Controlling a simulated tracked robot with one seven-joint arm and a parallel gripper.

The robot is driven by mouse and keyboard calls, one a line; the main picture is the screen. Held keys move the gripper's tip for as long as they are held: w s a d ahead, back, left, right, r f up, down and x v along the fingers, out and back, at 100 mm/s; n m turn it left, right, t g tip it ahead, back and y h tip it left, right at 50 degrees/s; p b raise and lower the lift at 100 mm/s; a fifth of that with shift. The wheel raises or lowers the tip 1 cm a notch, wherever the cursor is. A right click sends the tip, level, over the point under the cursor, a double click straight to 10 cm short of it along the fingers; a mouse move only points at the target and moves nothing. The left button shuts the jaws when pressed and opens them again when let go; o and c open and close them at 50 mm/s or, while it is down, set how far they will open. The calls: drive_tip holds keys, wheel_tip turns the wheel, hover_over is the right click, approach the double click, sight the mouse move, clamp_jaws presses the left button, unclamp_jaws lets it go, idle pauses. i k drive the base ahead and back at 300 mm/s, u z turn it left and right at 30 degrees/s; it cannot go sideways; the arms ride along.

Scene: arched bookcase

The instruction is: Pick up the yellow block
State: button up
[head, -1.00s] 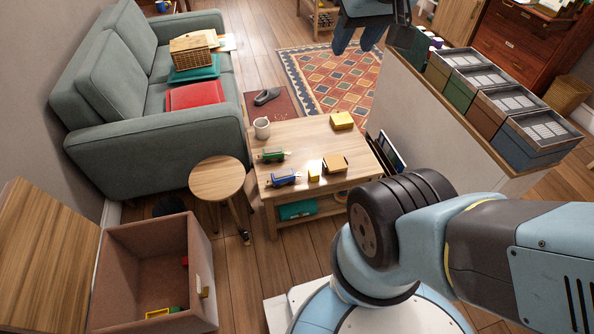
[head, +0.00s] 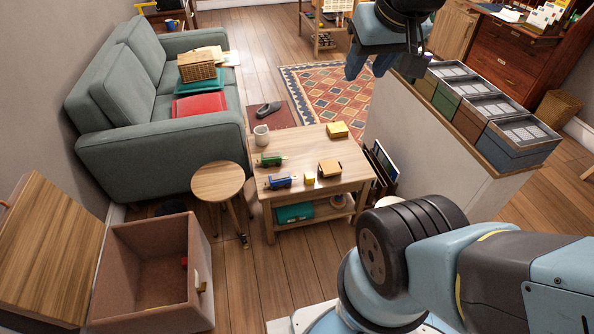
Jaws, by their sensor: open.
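A small yellow block (head: 310,177) stands near the front edge of the low wooden table (head: 303,141), between a blue toy train piece (head: 279,182) and a wood-and-yellow piece (head: 330,168). A wider yellow block (head: 337,130) lies at the table's back right. I cannot tell which one the task names. My gripper (head: 369,68) hangs at the top of the head view, open and empty. It is above and to the right of the table in the picture, well apart from both blocks.
A green train piece (head: 270,160) and a white jug (head: 261,136) stand on the table's left side. A round stool (head: 219,181) and an open box (head: 150,275) are to the left. A partition (head: 430,130) topped with file boxes (head: 515,143) stands right.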

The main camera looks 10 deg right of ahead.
sight(309, 178)
drive_tip(key=u, duration=0.05)
drive_tip(key=i, duration=0.95)
drive_tip(key=z, duration=1.5)
drive_tip(key=k, duration=1)
drive_tip(key=z, duration=0.2)
